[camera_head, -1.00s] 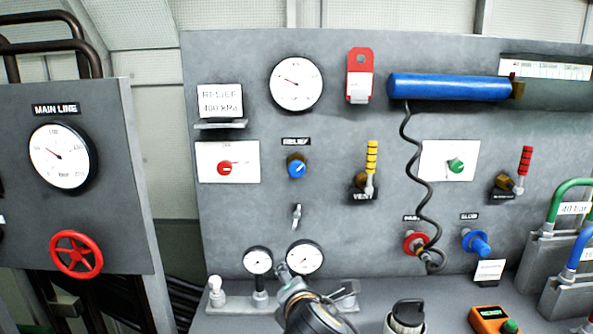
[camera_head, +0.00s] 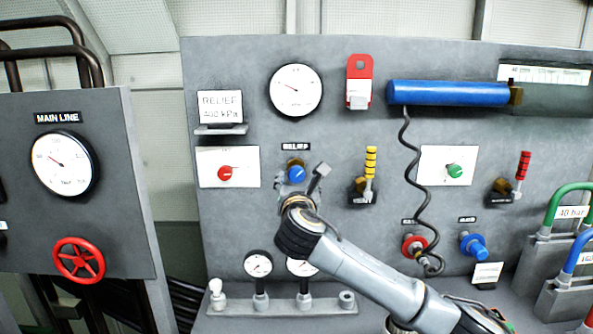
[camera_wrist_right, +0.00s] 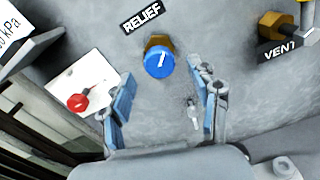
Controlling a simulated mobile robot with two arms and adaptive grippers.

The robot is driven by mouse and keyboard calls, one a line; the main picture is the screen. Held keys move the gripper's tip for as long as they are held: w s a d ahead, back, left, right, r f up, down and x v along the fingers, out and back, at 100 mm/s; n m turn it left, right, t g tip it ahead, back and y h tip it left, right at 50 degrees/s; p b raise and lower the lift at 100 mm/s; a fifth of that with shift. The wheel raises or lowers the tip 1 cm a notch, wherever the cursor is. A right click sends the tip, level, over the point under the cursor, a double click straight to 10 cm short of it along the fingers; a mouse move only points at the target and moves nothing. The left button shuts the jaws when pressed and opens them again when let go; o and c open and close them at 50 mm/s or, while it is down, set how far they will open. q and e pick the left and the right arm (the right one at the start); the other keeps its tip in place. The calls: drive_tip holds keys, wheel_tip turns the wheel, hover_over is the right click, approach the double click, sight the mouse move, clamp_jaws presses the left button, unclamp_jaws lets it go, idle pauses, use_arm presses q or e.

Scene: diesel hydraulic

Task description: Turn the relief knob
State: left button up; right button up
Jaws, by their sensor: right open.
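The relief knob (camera_head: 296,174) is a blue round knob on a brass stem, under the RELIEF label (camera_head: 296,147) on the grey panel. In the right wrist view the knob (camera_wrist_right: 159,63) has a white mark on its face and lies beyond the fingertips, between their lines. My right gripper (camera_head: 302,180) is at the panel just around and below the knob in the head view. In the wrist view its two blue-padded fingers (camera_wrist_right: 166,95) are apart with nothing between them. I cannot tell whether either finger touches the knob. My left gripper is not in view.
A red knob (camera_head: 225,173) on a white plate is left of the relief knob. The yellow-banded vent lever (camera_head: 369,170) stands to its right. A card shelf (camera_head: 221,129) juts out at upper left.

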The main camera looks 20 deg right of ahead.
sight(297, 175)
drive_tip(key=shift+p+x, duration=0.45)
drive_tip(key=shift+x, duration=2.15)
drive_tip(key=shift+c, duration=0.3)
drive_tip(key=c, duration=1.1)
drive_tip(key=shift+c, duration=0.2)
